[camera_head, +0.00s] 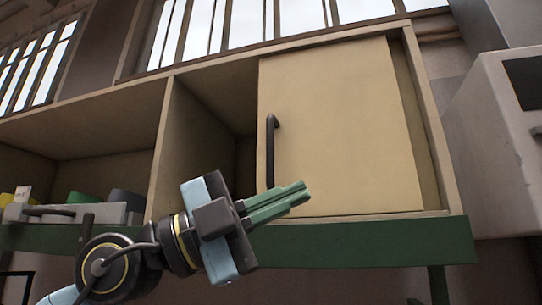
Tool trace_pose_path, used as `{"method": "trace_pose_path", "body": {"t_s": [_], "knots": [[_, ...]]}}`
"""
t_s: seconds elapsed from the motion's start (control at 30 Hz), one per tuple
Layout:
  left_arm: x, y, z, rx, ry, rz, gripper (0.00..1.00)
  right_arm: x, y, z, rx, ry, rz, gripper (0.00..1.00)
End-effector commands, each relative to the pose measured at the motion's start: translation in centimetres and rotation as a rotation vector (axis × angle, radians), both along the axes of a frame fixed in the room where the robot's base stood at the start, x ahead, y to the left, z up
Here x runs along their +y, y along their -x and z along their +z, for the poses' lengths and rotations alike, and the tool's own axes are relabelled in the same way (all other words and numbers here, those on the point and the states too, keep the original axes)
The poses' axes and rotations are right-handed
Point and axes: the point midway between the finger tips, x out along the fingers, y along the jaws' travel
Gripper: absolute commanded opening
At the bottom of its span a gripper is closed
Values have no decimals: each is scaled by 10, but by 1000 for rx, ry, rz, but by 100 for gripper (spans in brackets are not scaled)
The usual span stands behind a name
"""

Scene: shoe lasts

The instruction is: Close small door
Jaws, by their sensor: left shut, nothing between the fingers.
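The small door (340,130) is a cream panel with a dark curved handle (271,150) near its left edge. It covers most of the right part of the wooden cabinet (165,140). A narrow strip of the interior shows to the right of the panel, and a dark opening shows to its left. My left gripper (306,194) is shut and empty. Its green fingers point right, in front of the lower part of the door, just right of the handle's lower end. I cannot tell whether they touch the panel. My right gripper is not in view.
A green beam (360,243) runs below the cabinet. Open compartments are to the left, with a tray (60,214) of coloured items at the lower left. A grey metal box (500,130) stands at the right. Barred windows are behind.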

Motion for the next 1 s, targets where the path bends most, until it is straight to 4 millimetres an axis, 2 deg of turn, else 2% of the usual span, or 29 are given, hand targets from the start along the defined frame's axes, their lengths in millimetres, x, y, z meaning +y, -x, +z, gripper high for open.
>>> {"method": "trace_pose_path", "body": {"t_s": [0.03,0.1,0.23,0.4,0.6,0.77,1.0], "knots": [[-4,6,14,-36,-92,47,0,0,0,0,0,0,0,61],[-6,7,27,-49,-210,128,0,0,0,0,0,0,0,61],[5,5,56,-43,-366,324,0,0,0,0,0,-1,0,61],[33,6,91,5,-442,561,0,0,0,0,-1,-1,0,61],[52,8,112,47,-449,691,0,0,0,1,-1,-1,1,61],[43,-2,114,54,-450,701,0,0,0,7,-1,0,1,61],[6,-35,116,52,-452,697,0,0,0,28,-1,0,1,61]]}}
